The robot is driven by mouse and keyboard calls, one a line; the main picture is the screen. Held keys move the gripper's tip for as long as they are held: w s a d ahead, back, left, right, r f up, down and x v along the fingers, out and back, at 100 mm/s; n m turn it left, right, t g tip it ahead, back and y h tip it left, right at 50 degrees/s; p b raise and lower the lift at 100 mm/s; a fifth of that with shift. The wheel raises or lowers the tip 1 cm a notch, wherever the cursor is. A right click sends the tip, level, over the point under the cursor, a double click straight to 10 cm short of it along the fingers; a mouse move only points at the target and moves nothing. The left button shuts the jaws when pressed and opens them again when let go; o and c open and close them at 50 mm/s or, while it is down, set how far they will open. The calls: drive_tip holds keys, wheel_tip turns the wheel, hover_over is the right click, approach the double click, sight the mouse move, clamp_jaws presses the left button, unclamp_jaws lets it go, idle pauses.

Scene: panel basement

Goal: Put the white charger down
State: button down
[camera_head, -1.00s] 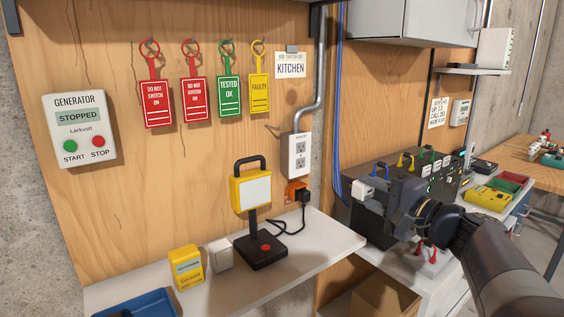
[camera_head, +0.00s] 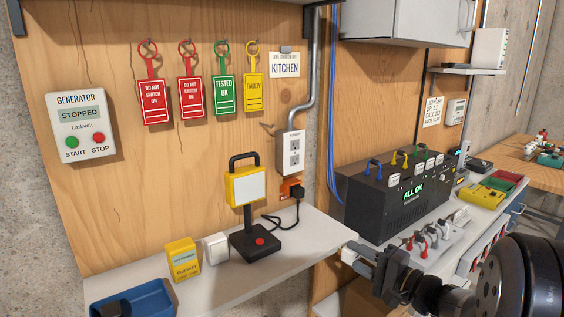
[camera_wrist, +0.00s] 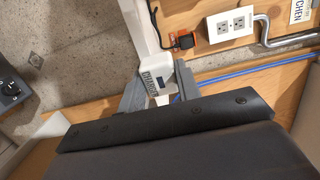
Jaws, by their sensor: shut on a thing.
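The white charger (camera_wrist: 157,72) is held between the two grey fingers of my gripper (camera_wrist: 160,88) in the wrist view. Its side reads "CHARGER" and has a small dark window. In the head view, my gripper (camera_head: 364,262) is at the lower right, just beyond the right end of the white shelf (camera_head: 318,246). Only a small pale part of the charger (camera_head: 348,256) shows there. I cannot tell whether it touches the shelf edge.
The shelf holds a blue tray (camera_head: 135,301), a yellow box (camera_head: 183,258), a white block (camera_head: 216,248) and a yellow lamp (camera_head: 247,188) on a black base. A black box (camera_head: 400,200) reading "ALL OK" stands on the right-hand bench. The shelf's right part is clear.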

wheel_tip(320, 180, down, 26)
drive_tip(key=a+n+g+y, duration=0.2)
drive_tip(key=g+y, duration=0.1)
wheel_tip(320, 180, up, 14)
drive_tip(key=w+m+t+h+p, duration=0.2)
drive_tip(key=m+t+h+p, duration=0.1)
drive_tip(key=m+t+h, duration=0.4)
drive_tip(key=h, duration=0.3)
drive_tip(key=shift+d+r, duration=0.2)
drive_tip(key=shift+d, duration=0.05)
drive_tip(key=shift+a, duration=0.1)
